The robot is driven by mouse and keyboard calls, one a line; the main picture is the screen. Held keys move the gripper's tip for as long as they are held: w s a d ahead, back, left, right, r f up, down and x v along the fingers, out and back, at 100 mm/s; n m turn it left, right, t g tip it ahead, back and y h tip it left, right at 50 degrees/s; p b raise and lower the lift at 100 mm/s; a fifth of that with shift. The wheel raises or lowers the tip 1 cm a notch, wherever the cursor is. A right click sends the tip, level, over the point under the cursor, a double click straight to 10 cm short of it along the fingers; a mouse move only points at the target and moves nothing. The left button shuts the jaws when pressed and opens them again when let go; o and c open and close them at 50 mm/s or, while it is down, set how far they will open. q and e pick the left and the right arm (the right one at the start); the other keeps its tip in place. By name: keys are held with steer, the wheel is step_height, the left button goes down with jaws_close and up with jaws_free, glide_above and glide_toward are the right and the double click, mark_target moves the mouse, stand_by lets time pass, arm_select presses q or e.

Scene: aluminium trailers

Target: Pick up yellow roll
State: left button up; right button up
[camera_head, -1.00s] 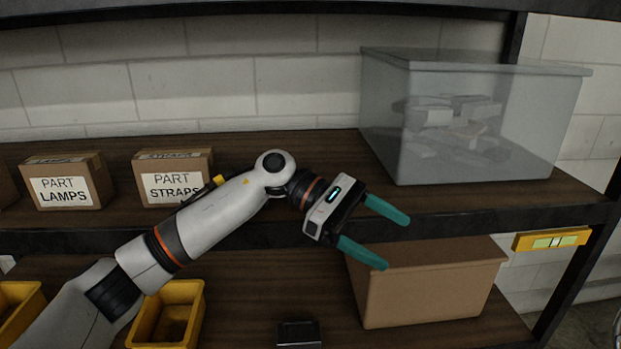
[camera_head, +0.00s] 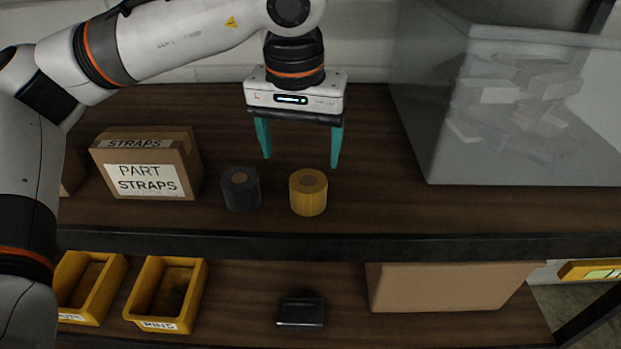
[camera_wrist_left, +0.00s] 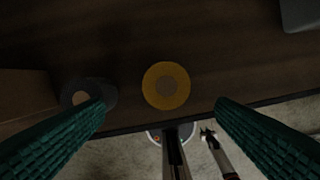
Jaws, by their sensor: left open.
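The yellow roll (camera_head: 308,193) stands upright on the upper wooden shelf near its front edge. In the left wrist view the yellow roll (camera_wrist_left: 166,86) shows from above, between the two fingers and ahead of their tips. My left gripper (camera_head: 300,161) is open and empty, with its teal fingers pointing down above and behind the roll in the head view. The gripper (camera_wrist_left: 160,104) also shows in the wrist view, its fingers spread wide. A dark roll (camera_head: 240,189) stands just left of the yellow one.
A cardboard box marked PART STRAPS (camera_head: 148,166) stands to the left. A large translucent bin (camera_head: 500,150) stands to the right. The shelf's front edge (camera_head: 330,245) lies close before the rolls. Yellow bins (camera_head: 168,292) and a brown box (camera_head: 445,287) are on the lower shelf.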

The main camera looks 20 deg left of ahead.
mark_target(308, 181)
arm_select(q)
step_height(308, 181, down, 2)
steer(key=shift+w+f+p, duration=0.1)
steer(key=shift+f+p, duration=0.1)
steer(key=shift+p, duration=0.15)
steer(key=f, duration=0.1)
steer(key=f+p, duration=0.1)
steer(key=w+f+p, duration=0.1)
steer(key=shift+w+d+f, duration=0.1)
steer(key=shift+d+f, duration=0.05)
steer(key=shift+d, duration=0.1)
step_height(308, 181, down, 2)
steer(key=shift+w+f+p, duration=0.1)
steer(key=shift+p, duration=0.45)
steer(key=shift+f, duration=0.25)
steer(key=shift+w+f, duration=0.1)
steer(key=c, duration=1.1)
arm_select(e)
steer(key=r, duration=0.4)
steer(key=shift+s, duration=0.3)
